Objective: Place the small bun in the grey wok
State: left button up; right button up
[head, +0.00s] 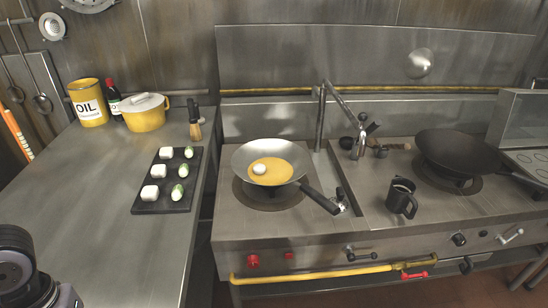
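The grey wok (290,151) sits on the left burner of the steel stove, its dark handle toward the lower right. Yellow liquid or food (276,177) covers its bottom. A small white round piece, which looks like the small bun (260,169), rests in the wok on the yellow layer. A black tray (146,208) on the left counter holds three white bun-like pieces (158,171) and three green-and-white pieces (183,171). Neither gripper shows. Only a dark part of my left arm is in the lower left corner.
A yellow pot (146,119), an oil tin (90,110) and a dark bottle (113,100) stand at the counter's back. A tap (322,110) rises behind the wok. A black mug (401,197) and a black wok (460,150) are right. The front counter is clear.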

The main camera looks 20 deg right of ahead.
aim_at(281, 170)
jog(key=k+z, duration=0.25)
jog(key=z, duration=0.15)
jog(key=k+l+z, duration=0.15)
jog(key=z, duration=0.3)
jog(key=i+j+z, duration=0.15)
jog(key=i+z, duration=0.2)
jog(key=i, duration=0.15)
jog(key=i+j+z, duration=0.3)
jog(key=i, duration=0.2)
